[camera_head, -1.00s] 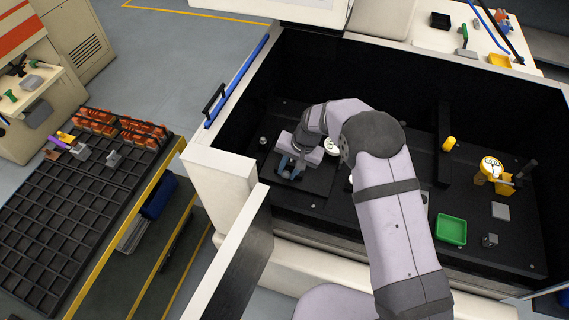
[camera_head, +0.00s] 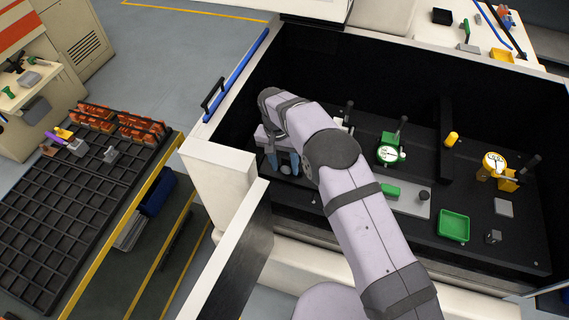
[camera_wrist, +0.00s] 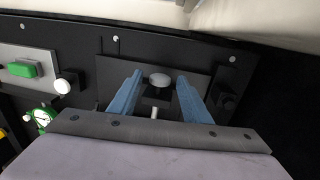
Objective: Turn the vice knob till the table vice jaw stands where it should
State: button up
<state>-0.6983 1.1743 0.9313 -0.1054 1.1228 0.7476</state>
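My gripper (camera_head: 283,164) points down over the dark plate at the left of the machine bed. Its two blue fingers are spread apart in the wrist view (camera_wrist: 159,76). A round grey knob (camera_wrist: 159,80) shows between the fingertips, with a visible gap on either side; it also shows in the head view (camera_head: 285,170). Behind it in the wrist view are a dark block (camera_wrist: 155,96) and a short pale pin (camera_wrist: 155,112), which look like parts of the vice. The jaw's exact position cannot be told, as the gripper and shadow hide much of it.
To the right stand a green dial gauge (camera_head: 388,155) and a grey plate (camera_head: 408,203) with a green block (camera_head: 391,191) and a knob. Farther right are a green tray (camera_head: 453,226) and a yellow gauge (camera_head: 494,162). The enclosure's front wall (camera_wrist: 260,22) is close by.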

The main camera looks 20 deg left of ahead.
jog(key=shift+r, duration=0.15)
jog(key=shift+a+r+p, duration=0.2)
jog(key=shift+r+p, duration=0.25)
jog(key=shift+r, duration=1)
jog(key=shift+a+r+p, duration=0.2)
jog(key=shift+r+p, duration=0.2)
jog(key=shift+r, duration=1.05)
jog(key=shift+f, duration=0.1)
jog(key=shift+c, duration=0.4)
jog(key=shift+d+f+b, duration=0.2)
jog(key=shift+b, duration=0.3)
jog(key=s+d+f+g+y+b, duration=0.1)
jog(key=d+f+g+y+b, duration=0.3)
jog(key=b, duration=0.7)
jog(key=t+y+b, duration=0.4)
jog(key=y+b, duration=0.4)
jog(key=b, duration=0.5)
send_near(290, 170)
jog(key=shift+d+r, duration=0.15)
jog(key=shift+r, duration=0.05)
jog(key=shift+f, duration=0.1)
jog(key=shift+b+x, duration=0.95)
jog(key=shift+x, duration=3.2)
